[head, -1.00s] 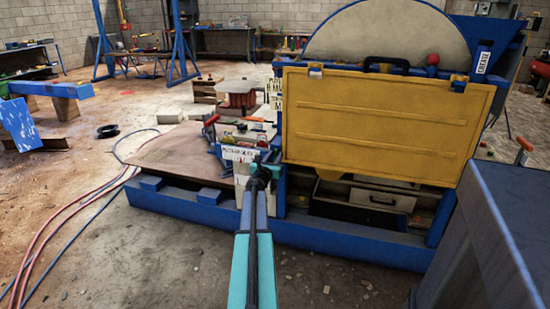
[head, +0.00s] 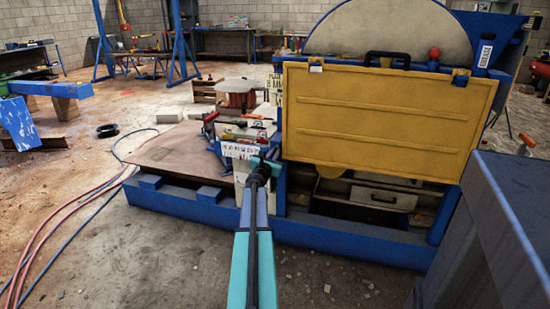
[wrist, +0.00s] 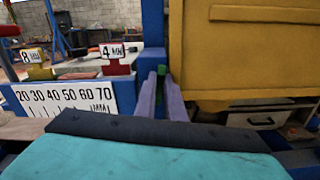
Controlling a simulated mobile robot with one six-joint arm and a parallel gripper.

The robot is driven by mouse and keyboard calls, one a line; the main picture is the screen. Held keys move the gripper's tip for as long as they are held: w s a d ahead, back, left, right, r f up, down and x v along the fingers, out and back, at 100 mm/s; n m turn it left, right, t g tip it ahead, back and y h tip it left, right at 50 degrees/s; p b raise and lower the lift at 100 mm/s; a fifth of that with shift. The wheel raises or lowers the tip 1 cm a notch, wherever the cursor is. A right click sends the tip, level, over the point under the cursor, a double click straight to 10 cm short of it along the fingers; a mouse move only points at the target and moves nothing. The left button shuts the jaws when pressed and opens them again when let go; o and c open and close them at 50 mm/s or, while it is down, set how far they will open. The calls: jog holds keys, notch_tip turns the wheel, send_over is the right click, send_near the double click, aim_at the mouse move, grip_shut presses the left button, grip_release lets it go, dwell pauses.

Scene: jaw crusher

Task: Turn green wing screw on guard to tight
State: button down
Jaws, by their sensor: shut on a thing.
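The yellow guard (head: 390,125) hangs upright on the front of the blue crusher, with a black handle at its top. It also fills the upper right of the wrist view (wrist: 245,50). My gripper (wrist: 162,80) shows there as two purple fingers beside the guard's left edge. They are shut on the green wing screw (wrist: 161,73), of which only a small green part shows between the tips. In the head view my gripper (head: 268,160) is small, at the guard's lower left corner. The screw's turn angle and tightness cannot be told.
A white scale plate (wrist: 70,100) marked in mm and small 8 mm and 4 mm signs stand left of my gripper. A dark blue block (head: 500,220) stands close at right. Hoses (head: 70,220) lie on the floor at left.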

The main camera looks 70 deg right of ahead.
jog(key=m+b, duration=0.5)
jog(key=b, duration=0.1)
jog(key=m+b, duration=0.5)
jog(key=b, duration=0.1)
jog(key=m+b, duration=0.5)
jog(key=b, duration=0.1)
jog(key=shift+s+f+m+b, duration=0.3)
jog(key=shift+f+m, duration=0.1)
jog(key=c, duration=1.8)
grip_release()
jog(key=shift+c, duration=0.2)
jog(key=shift+a, duration=0.1)
jog(key=a+p, duration=0.3)
jog(key=a, duration=1)
jog(key=shift+s+a, duration=0.25)
jog(key=shift+s, duration=0.15)
